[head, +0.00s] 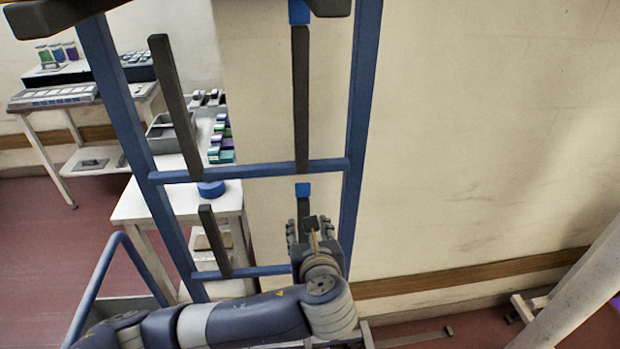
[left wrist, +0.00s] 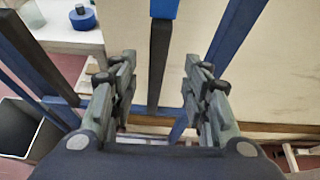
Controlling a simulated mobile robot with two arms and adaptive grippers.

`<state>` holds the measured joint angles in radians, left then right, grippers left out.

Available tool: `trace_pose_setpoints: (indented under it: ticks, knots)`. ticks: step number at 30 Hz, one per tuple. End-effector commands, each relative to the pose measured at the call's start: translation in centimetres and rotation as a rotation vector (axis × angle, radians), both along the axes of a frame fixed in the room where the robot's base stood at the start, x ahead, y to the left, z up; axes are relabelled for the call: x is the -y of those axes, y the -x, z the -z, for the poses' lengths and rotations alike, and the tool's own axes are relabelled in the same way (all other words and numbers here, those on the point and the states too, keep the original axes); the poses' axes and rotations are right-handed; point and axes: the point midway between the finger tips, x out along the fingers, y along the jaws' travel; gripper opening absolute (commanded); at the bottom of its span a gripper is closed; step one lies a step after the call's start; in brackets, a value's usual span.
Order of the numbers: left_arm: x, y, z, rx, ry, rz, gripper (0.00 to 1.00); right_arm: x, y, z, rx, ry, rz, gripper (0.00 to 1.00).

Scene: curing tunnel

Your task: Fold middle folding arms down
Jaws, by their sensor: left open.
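A blue rack frame (head: 360,100) stands in front of me, with dark folding arms on its crossbars. At the upper visible crossbar (head: 250,171), a left arm (head: 175,105) and a blue-tipped right arm (head: 301,100) point up. At the lower crossbar (head: 260,271), a shorter-looking left arm (head: 214,240) and a blue-tipped right arm (head: 303,207) also point up. My left gripper (head: 311,225) is at this lower right arm, hiding its lower part. In the left wrist view its open fingers (left wrist: 160,68) flank a dark blue-tipped arm (left wrist: 157,62); contact is not visible. My right gripper is out of view.
Dark bar ends (head: 331,7) show at the top edge. A white table (head: 140,205) with bins and a blue round object (head: 211,189) stands behind the rack's left side. A pale wall (head: 480,130) is behind; a pale slanted post (head: 585,290) stands right.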

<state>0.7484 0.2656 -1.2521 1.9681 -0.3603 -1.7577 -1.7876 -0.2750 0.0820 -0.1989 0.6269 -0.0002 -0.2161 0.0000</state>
Motion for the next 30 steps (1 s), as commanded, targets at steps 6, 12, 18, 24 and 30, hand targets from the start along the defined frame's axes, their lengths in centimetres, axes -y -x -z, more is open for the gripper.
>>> trace_pose_setpoints:
  ticks: [6,12,18,24,30]
  knots:
    - [-0.2,-0.2,-0.9,0.011,-0.045,0.014,0.43,0.0,1.3,-0.3,-0.02,0.0,0.001,0.4]
    - [-0.9,-3.1,0.2,0.011,-0.045,0.009,0.43,-0.2,4.2,-0.9,-0.06,0.0,0.002,0.4]
    - [-1.5,-6.3,1.6,0.011,-0.042,0.01,0.43,-0.3,4.4,-1.6,-0.063,-0.002,0.0,0.4]
    - [-1.8,-8.4,2.6,0.011,-0.041,0.013,0.43,-0.5,1.8,-2.1,-0.024,-0.005,0.0,0.4]
    - [-2.0,-9.3,3.1,0.012,-0.038,0.014,0.43,-0.5,1.2,-2.2,-0.014,-0.005,0.0,0.4]
